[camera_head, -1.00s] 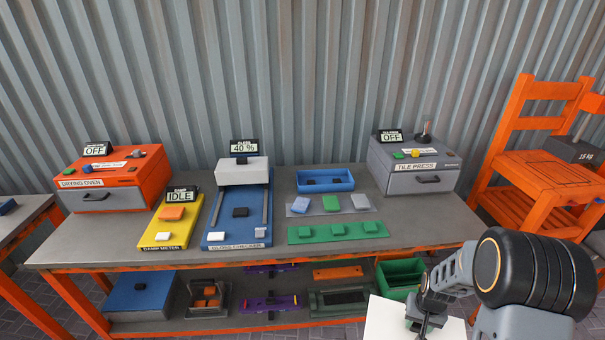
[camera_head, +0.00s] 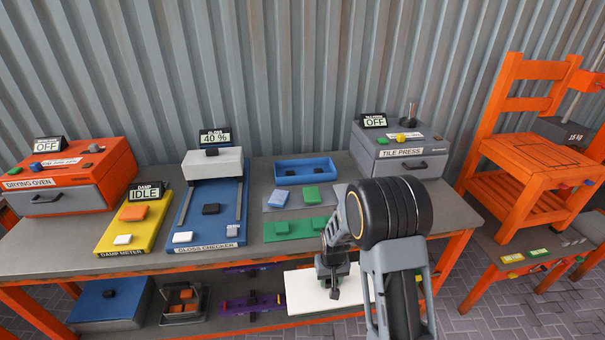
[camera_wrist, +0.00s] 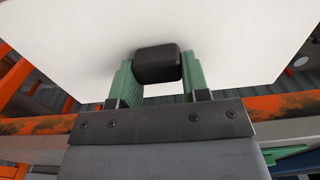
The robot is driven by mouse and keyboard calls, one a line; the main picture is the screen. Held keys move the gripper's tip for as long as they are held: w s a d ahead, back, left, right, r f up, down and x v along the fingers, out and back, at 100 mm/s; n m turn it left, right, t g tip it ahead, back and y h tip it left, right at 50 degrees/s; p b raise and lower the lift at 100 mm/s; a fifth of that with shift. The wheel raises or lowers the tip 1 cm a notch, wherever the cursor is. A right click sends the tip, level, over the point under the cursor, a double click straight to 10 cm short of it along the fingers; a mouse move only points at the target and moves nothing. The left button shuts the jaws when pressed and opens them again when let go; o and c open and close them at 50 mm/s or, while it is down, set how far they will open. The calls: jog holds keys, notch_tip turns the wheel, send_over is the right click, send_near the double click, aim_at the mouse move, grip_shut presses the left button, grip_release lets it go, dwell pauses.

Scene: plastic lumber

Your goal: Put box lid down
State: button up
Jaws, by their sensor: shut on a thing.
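The box lid (camera_head: 305,292) is a flat white panel with a black knob. In the head view it shows below the worktable's front edge, in front of the lower shelf. My gripper (camera_head: 332,282) is shut on the lid's knob. In the wrist view, the green fingers of my gripper (camera_wrist: 157,75) stand on both sides of the black knob (camera_wrist: 158,64), and the white lid (camera_wrist: 225,35) fills the upper part. My gripper and arm hide part of the lid in the head view. I cannot tell which box it belongs to.
The worktable (camera_head: 75,240) holds a drying oven (camera_head: 65,180), damp meter, gloss checker (camera_head: 205,210), blue tray (camera_head: 307,171) and tile press (camera_head: 400,150). A blue box (camera_head: 110,303) and purple tools (camera_head: 252,305) lie on the lower shelf. An orange chair (camera_head: 530,160) stands right.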

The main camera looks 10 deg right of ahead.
jog(key=w+a+r, duration=0.1)
jog(key=w+r, duration=0.2)
jog(key=r, duration=1)
jog(key=w+a+r, duration=0.1)
jog(key=w+r, duration=0.3)
jog(key=r, duration=0.8)
jog(key=shift+a+r, duration=0.35)
jog(key=shift+w, duration=0.15)
